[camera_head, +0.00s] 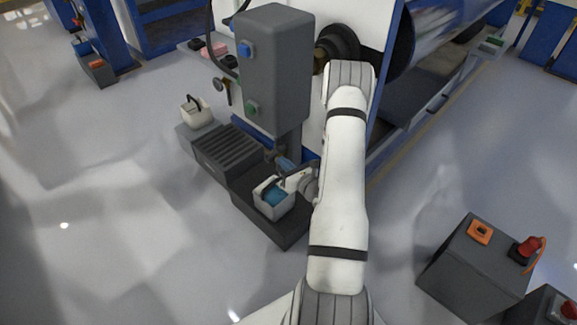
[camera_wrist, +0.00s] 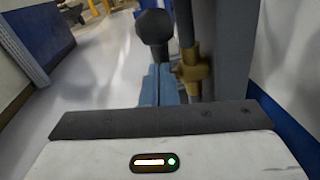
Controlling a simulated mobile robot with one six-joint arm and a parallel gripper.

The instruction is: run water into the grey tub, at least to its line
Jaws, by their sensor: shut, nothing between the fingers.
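A small light-grey tub (camera_head: 272,209) stands on the dark low bench in the head view, with blue inside that looks like water. Its fill line is too small to make out. A second pale tub (camera_head: 197,117) with a dark handle stands at the bench's far left end. My gripper (camera_wrist: 161,74) is shut and empty in the wrist view, its blue fingers beside a brass valve fitting (camera_wrist: 193,72) on an upright pipe. A dark round knob (camera_wrist: 153,27) stands just beyond the fingertips; I cannot tell whether they touch it. In the head view the blue fingertips (camera_head: 287,163) show beside the near tub.
A tall grey box (camera_head: 272,70) with blue and green buttons rises above the bench (camera_head: 262,222), close to my arm. A slatted grate (camera_head: 228,148) lies between the tubs. A grey cabinet (camera_head: 470,272) with a red button stands at right.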

